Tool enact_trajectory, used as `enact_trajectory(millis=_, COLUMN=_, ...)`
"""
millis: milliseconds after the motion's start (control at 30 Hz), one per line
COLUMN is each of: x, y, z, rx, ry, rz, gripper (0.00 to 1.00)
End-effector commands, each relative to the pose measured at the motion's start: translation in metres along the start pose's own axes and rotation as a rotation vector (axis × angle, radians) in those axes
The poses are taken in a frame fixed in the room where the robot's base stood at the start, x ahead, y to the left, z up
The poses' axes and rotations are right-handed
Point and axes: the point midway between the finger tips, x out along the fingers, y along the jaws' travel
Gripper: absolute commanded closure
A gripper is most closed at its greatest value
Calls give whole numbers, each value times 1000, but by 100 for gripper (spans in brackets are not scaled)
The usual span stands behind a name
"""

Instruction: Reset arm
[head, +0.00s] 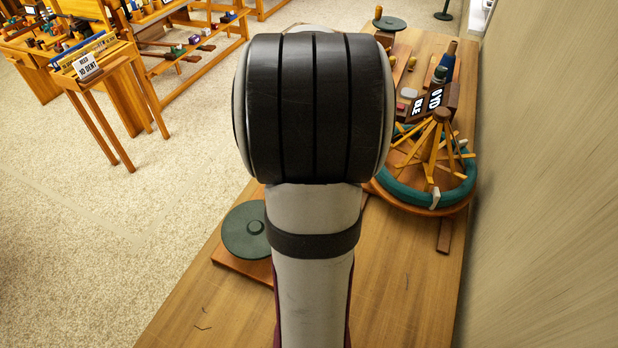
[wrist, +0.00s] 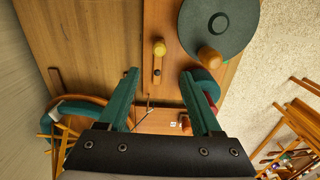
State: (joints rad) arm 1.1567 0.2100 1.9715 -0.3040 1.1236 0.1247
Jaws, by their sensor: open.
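My gripper (wrist: 159,77) shows in the wrist view with two teal fingers spread apart and nothing between their tips. It hangs over the wooden bench top, which lies beneath it. In the head view my own arm, grey with black bands, fills the middle and hides part of the bench (head: 395,290); the gripper is not seen there. A wooden strip with a yellow knob (wrist: 159,48) lies on the bench beyond the fingertips in the wrist view.
A yarn winder with a teal ring (head: 400,192) stands right of my arm, near the wall (head: 545,200). A dark green disc (head: 245,230) on a board is at left. Cones and labelled blocks crowd the far end. Wooden looms (head: 110,80) stand on the carpet.

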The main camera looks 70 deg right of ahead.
Motion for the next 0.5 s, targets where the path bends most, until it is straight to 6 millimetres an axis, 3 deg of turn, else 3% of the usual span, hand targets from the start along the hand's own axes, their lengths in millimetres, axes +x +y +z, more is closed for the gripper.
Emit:
enact_trajectory(millis=167, x=-18, y=0, z=0, rx=0, ry=0, rz=0, gripper=34)
enact_trajectory(millis=500, x=-18, y=0, z=0, rx=0, ry=-1, rz=1, gripper=34)
